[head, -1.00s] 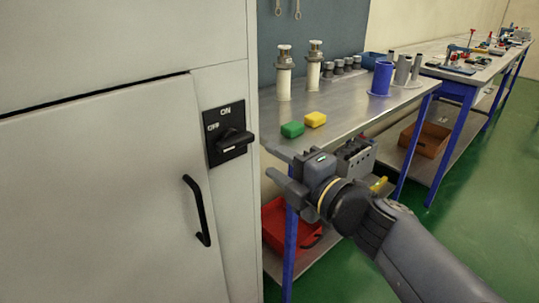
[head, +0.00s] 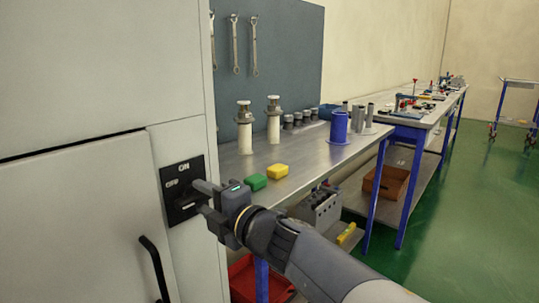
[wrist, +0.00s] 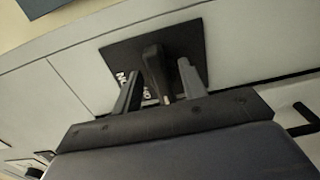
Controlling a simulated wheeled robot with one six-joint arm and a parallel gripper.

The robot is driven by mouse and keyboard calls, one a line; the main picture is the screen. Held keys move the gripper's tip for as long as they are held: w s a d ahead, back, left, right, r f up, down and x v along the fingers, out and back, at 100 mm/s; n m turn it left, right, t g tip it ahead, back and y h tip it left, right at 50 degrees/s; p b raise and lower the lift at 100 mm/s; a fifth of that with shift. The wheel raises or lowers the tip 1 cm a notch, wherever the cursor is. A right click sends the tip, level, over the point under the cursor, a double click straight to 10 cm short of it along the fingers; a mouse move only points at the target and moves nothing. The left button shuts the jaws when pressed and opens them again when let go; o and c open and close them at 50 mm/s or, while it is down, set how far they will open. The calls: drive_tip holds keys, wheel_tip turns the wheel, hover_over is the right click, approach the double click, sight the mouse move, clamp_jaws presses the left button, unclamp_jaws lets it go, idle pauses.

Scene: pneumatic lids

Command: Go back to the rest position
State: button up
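The switch (head: 183,190) is a black plate marked ON and OFF on the grey cabinet front, left of centre in the head view. My gripper (head: 198,198) is in front of it, its fingers over the plate's right part and hiding most of the knob. In the wrist view the black plate (wrist: 118,55) lies beyond my gripper (wrist: 160,72). The knob (wrist: 153,66) shows between the two fingers, with visible gaps on both sides. The fingers are apart; whether either touches the knob or the plate, I cannot tell.
The grey cabinet (head: 75,205) with a black door handle (head: 154,268) fills the left. The green floor (head: 470,220) at right is open.

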drive_tip(key=shift+w+a, duration=0.4)
drive_tip(key=shift+a, duration=0.15)
drive_tip(key=shift+d, duration=0.1)
drive_tip(key=p+v, duration=0.3)
drive_tip(key=v, duration=0.8)
drive_tip(key=shift+m, duration=0.3)
drive_tip(key=b+x, duration=0.2)
drive_tip(key=x, duration=0.9)
drive_tip(key=shift+r, duration=0.1)
drive_tip(key=shift+m+p, duration=0.4)
drive_tip(key=shift+m, duration=0.8)
drive_tip(key=shift+f+m+p, duration=0.2)
drive_tip(key=shift+m+p, duration=0.1)
drive_tip(key=shift+m, duration=0.45)
drive_tip(key=shift+f+m+p, duration=0.15)
drive_tip(key=shift+m+p, duration=0.1)
drive_tip(key=shift+m, duration=0.5)
